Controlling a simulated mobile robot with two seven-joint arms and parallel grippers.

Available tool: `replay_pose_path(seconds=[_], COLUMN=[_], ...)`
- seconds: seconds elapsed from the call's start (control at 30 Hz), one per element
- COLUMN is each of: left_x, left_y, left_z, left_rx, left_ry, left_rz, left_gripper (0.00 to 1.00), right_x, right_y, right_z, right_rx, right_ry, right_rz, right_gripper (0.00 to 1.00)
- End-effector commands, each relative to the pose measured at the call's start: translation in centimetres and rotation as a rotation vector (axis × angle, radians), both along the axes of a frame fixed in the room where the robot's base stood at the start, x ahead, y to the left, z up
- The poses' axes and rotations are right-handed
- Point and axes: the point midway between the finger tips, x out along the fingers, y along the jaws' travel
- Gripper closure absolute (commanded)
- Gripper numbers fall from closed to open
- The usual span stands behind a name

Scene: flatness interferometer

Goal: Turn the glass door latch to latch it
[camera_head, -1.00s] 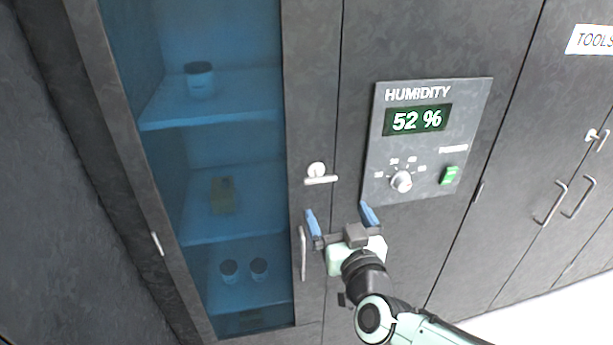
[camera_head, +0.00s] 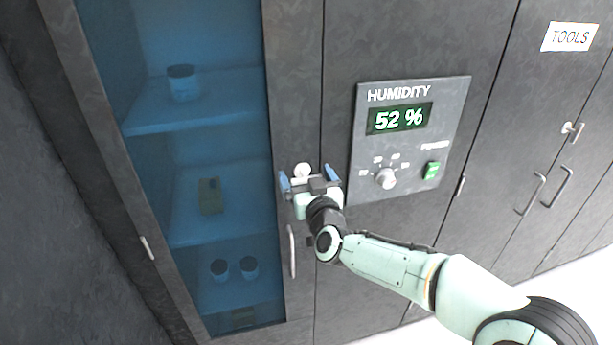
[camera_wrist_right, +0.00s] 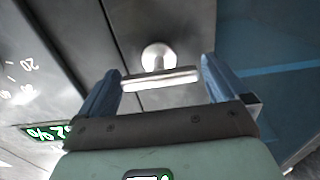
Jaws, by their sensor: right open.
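The glass door latch is a pale round boss with a straight bar handle. In the head view its round top (camera_head: 302,170) shows on the door's frame just above my right gripper (camera_head: 308,180), which hides most of the bar. In the right wrist view the latch bar (camera_wrist_right: 160,79) lies crosswise between the two blue fingers, with the round boss beyond it. My right gripper is open, its fingers on either side of the bar, not closed on it. The blue glass door (camera_head: 215,140) looks closed. My left gripper is not in view.
A humidity panel (camera_head: 410,140) with a display reading 52 %, a knob (camera_head: 386,179) and a green switch (camera_head: 431,170) is right of the latch. A vertical door handle (camera_head: 292,251) is below it. A tools cabinet (camera_head: 540,150) with its own latch and handles stands further right.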

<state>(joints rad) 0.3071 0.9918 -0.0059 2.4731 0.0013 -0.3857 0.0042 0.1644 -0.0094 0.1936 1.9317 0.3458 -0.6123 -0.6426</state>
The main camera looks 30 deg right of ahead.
Motion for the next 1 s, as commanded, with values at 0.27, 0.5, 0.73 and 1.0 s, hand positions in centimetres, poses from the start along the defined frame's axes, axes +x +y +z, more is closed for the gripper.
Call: replay_pose_path(seconds=[0.27,0.5,0.73,1.0], left_x=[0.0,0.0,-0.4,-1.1], left_y=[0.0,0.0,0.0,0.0], left_z=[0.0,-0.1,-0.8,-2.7], left_rx=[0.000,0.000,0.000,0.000], left_ry=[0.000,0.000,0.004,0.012], left_rz=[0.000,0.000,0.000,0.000], left_gripper=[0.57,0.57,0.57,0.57], right_x=[0.0,0.0,-0.1,-0.1], right_y=[0.0,0.0,0.0,-0.1], right_z=[0.0,0.0,-0.1,-0.3], right_rx=[0.000,0.005,0.063,0.247], right_ry=[0.000,-0.001,-0.016,-0.059], right_rz=[0.000,0.000,0.000,0.001], right_gripper=[0.29,0.46,0.46,0.46])
